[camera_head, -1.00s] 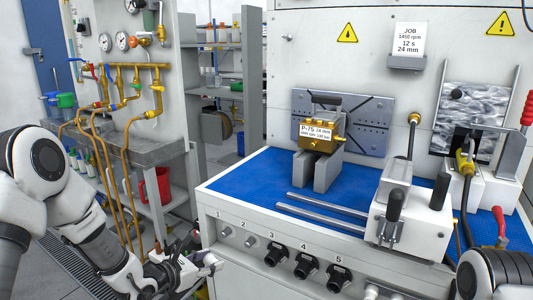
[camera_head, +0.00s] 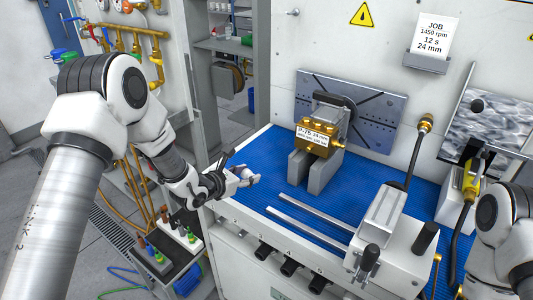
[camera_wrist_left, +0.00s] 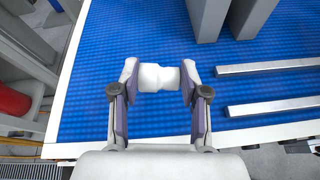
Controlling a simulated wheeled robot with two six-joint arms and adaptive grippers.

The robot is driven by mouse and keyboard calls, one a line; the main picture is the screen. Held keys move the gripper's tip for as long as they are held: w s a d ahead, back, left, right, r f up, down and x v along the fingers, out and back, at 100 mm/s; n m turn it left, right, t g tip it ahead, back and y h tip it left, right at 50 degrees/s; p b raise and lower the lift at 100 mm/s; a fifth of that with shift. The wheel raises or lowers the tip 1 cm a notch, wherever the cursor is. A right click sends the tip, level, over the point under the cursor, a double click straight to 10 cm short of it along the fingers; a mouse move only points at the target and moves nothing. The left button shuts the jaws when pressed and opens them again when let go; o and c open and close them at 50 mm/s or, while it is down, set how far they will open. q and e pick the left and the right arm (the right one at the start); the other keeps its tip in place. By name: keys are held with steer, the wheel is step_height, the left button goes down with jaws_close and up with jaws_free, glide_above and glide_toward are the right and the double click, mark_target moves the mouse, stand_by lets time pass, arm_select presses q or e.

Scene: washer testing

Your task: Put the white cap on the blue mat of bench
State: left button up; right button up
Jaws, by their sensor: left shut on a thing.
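My left gripper (camera_head: 247,177) is over the left front corner of the blue mat (camera_head: 246,206) on the bench. In the left wrist view the left gripper (camera_wrist_left: 160,80) is shut on the white cap (camera_wrist_left: 158,77), one finger on each side of it. The cap lies crosswise between the fingertips, above the blue mat (camera_wrist_left: 90,100); I cannot tell whether it touches the mat. In the head view the cap is small and mostly hidden by the fingers. My right arm shows at the right edge, but its gripper is out of view.
A brass block (camera_head: 314,139) stands on grey supports (camera_head: 318,172) behind the gripper. Two metal rails (camera_head: 308,231) lie on the mat to the right, leading to a white clamp unit (camera_head: 392,240). The mat's left part is bare. Small bottles (camera_head: 158,256) stand below at left.

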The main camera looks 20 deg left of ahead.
arm_select(q)
steer(key=w, duration=0.1)
steer(key=w+p, duration=0.1)
steer(key=w, duration=0.1)
steer(key=w+a, duration=0.1)
steer(key=shift+w+r, duration=0.15)
steer(key=shift+r, duration=0.2)
steer(key=p, duration=0.2)
glide_above(257, 168)
steer(key=shift+s+d+f, duration=0.1)
steer(key=shift+s+f, duration=0.1)
steer(key=shift+f, duration=0.3)
steer(key=shift+s+d+f, duration=0.1)
steer(key=shift+s+f, duration=0.1)
steer(key=shift+f, duration=0.25)
steer(key=shift+w+a, duration=0.15)
steer(key=shift+w, duration=0.25)
step_height(257, 168, down, 3)
steer(key=shift+p, duration=0.75)
steer(key=shift+w+f, duration=0.1)
steer(key=shift+f, duration=0.15)
steer(key=shift+f+b, duration=0.1)
steer(key=shift+b, duration=0.25)
steer(key=o, duration=1)
arm_select(e)
step_height(257, 168, up, 5)
steer(key=shift+s+f, duration=0.15)
steer(key=shift+f, duration=0.05)
